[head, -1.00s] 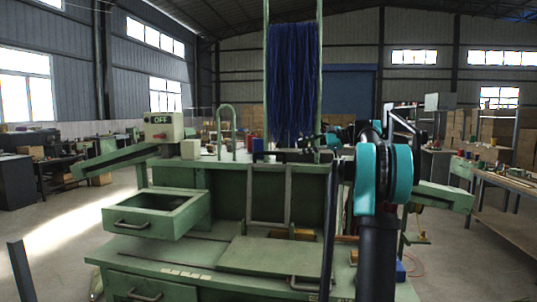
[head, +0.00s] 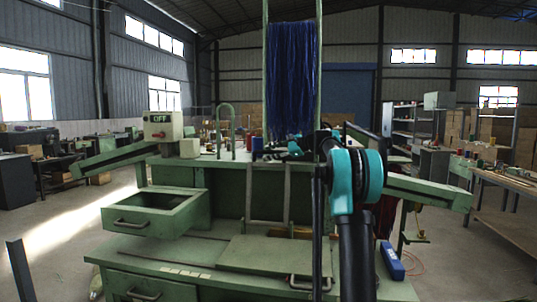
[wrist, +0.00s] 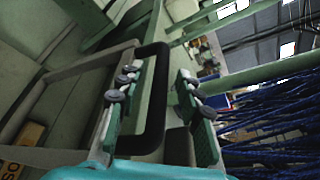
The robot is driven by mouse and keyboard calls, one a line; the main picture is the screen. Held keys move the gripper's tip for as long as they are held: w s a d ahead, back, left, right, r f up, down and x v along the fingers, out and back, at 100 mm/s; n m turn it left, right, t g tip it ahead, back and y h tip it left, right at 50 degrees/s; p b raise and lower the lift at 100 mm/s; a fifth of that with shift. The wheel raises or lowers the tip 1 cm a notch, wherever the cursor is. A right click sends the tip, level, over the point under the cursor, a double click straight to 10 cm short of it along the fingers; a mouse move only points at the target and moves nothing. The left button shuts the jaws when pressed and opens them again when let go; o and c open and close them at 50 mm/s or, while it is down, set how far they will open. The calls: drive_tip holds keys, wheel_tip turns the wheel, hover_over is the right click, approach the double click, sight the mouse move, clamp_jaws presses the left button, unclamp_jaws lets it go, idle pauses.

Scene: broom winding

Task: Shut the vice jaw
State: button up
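My gripper (wrist: 157,75) is open in the wrist view, its two fingers spread apart. A black, rounded U-shaped handle (wrist: 157,110) shows between the fingers; I cannot tell whether either finger touches it. In the head view my gripper (head: 277,151) is low over the green bench top, below the blue strands, and its fingertips are too small to make out. I cannot clearly identify the vice jaw or how far it stands from its opposite face.
Blue broom strands (head: 291,80) hang between green posts above the bench. A switch box marked OFF (head: 162,127) stands at the left end. A green drawer (head: 155,213) juts out open at the front left. A blue object (head: 392,262) lies at the lower right.

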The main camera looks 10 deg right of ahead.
drive_tip(key=shift+w+a+f, duration=0.15)
drive_tip(key=shift+w+a, duration=0.2)
drive_tip(key=shift+a, duration=0.15)
clamp_jaws()
